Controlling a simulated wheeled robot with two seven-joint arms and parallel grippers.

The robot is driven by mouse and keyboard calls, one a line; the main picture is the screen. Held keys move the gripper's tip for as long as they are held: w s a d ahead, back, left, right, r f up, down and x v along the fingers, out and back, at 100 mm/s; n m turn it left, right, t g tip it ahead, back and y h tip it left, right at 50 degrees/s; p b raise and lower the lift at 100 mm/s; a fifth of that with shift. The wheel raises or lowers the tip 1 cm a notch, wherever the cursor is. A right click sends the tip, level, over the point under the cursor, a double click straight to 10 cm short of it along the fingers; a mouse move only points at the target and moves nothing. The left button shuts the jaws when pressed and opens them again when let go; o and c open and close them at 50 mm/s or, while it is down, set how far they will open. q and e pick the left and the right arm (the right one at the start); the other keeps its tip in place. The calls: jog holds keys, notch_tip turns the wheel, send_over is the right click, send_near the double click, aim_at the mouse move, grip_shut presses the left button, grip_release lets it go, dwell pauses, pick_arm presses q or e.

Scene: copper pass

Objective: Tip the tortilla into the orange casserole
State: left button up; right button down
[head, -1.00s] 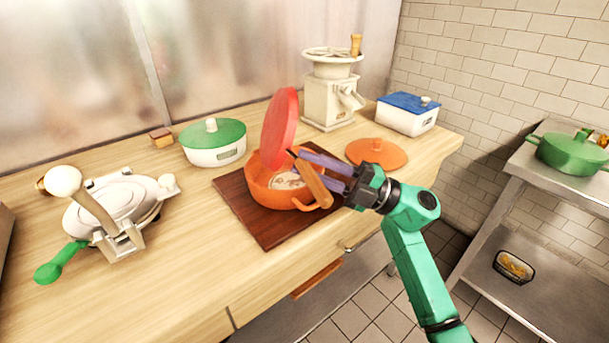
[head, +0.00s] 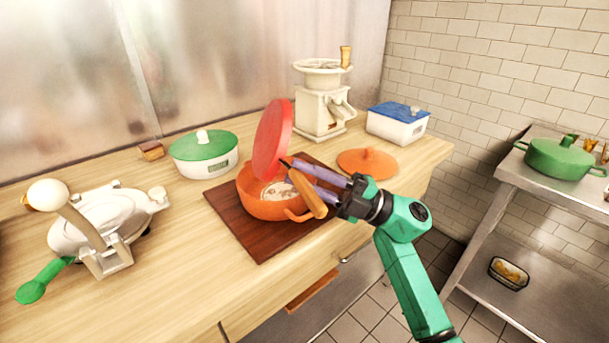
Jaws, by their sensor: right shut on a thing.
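The orange casserole (head: 262,209) stands open on a dark wooden board. A pale, brown-spotted round tortilla (head: 274,192) shows inside it, partly hidden by the pan and its handle. A red pan (head: 271,140) is tipped nearly on edge over the casserole's back part. Its wooden handle (head: 308,194) slants down to the right, across the casserole's right rim. My right gripper (head: 312,183) comes from the right and is shut on the pan's handle. I cannot tell whether the pan touches the casserole. My left gripper is not in view.
The board (head: 262,245) lies on a wooden counter. An orange lid (head: 367,162) lies right of the casserole. A green-lidded pot (head: 204,152), a cream grinder (head: 321,100) and a blue-lidded box (head: 398,124) stand behind. A white press (head: 100,225) with a green handle stands left.

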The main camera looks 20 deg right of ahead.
jog(key=shift+r, duration=0.15)
jog(key=r+p, duration=0.2)
jog(key=a+r+p, duration=0.1)
jog(key=r, duration=0.1)
jog(key=a+r+p, duration=0.1)
jog(key=r+p, duration=0.1)
jog(key=shift+r+p, duration=0.15)
jog(key=shift+p, duration=0.15)
